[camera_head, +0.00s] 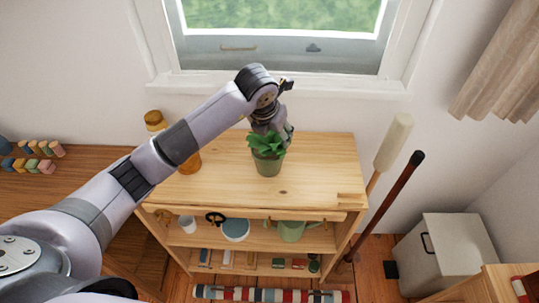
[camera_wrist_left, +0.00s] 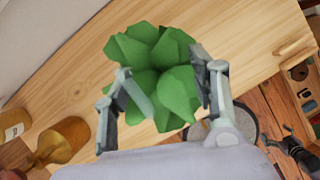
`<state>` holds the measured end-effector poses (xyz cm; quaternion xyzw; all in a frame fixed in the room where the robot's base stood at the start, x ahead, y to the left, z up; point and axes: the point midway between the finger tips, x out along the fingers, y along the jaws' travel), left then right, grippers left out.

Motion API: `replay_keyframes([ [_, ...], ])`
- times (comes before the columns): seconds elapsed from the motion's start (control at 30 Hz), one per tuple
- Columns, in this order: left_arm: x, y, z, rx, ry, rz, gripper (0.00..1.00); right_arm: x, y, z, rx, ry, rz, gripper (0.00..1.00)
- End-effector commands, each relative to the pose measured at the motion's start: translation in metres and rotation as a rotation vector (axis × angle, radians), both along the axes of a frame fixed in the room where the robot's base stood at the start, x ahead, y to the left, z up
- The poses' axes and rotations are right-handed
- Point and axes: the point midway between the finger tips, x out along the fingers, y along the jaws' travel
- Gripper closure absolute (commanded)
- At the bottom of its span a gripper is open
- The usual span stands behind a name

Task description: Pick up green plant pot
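The green plant pot (camera_head: 267,166) stands upright on the light wooden shelf top, with a leafy green plant (camera_head: 266,142) in it. My left gripper (camera_head: 272,132) is above and just behind the plant in the head view, pointing down. In the left wrist view its two fingers (camera_wrist_left: 164,100) are spread apart, one on each side of the green leaves (camera_wrist_left: 155,70). The left finger overlaps some leaves, and I cannot tell whether it touches them. The pot itself is hidden under the leaves there.
An amber bottle (camera_head: 189,160) and an amber jar with a wooden lid (camera_head: 154,121) stand left of the plant, partly behind my arm. The shelf top (camera_head: 322,160) is clear to the right. The window sill (camera_head: 290,84) is behind. Two long-handled tools lean at right.

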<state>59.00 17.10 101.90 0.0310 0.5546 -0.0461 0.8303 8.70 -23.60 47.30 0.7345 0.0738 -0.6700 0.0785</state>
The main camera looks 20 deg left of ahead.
Motion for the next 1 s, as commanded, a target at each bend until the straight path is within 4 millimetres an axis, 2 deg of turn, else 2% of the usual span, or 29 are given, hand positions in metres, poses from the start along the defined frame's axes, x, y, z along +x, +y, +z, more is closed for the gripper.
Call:
replay_keyframes([
  [0.07,0.0000,0.0002,0.0002,0.000,0.000,0.000,0.54,0.0000,0.0002,0.0000,0.000,0.000,0.000,0.12],
  [0.73,0.0001,0.0005,0.0004,0.001,0.000,0.001,0.99,-0.0001,0.0007,0.0000,0.001,0.000,-0.001,0.12],
  [1.0,0.0002,0.0006,0.0005,0.001,0.000,0.001,1.00,0.0000,0.0007,0.0001,0.001,0.000,-0.001,0.12],
])
